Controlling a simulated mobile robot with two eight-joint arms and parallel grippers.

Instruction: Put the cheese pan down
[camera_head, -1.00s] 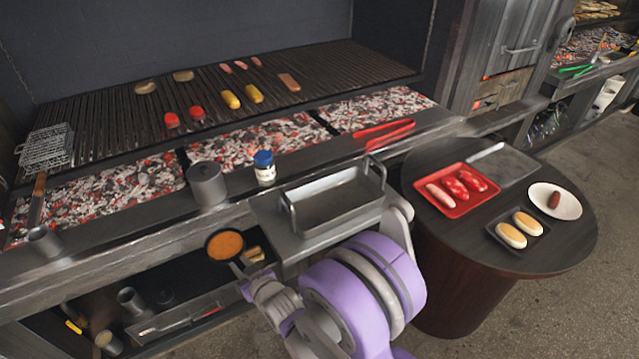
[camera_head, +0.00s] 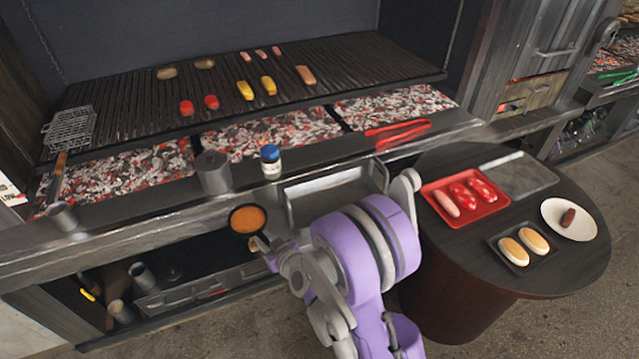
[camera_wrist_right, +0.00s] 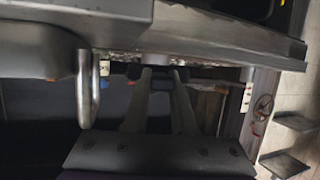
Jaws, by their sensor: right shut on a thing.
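The cheese pan (camera_head: 247,219), a small round dark pan with orange melted cheese in it, is at the front edge of the grill's ledge in the head view. It looks level. My right gripper (camera_head: 262,242) is shut on its handle, which is mostly hidden by the fingers. I cannot tell whether the pan touches the ledge or hangs just in front of it. In the right wrist view the gripper's fingers (camera_wrist_right: 160,84) point away toward the ledge, and the pan itself is not clear. My left gripper is not in view.
A grey canister (camera_head: 213,172) and a blue-capped jar (camera_head: 270,162) stand on the ledge behind the pan. A metal tray (camera_head: 330,190) is just right, partly behind my arm. Red tongs (camera_head: 398,131) lie further right. The ledge left of the canister is largely clear.

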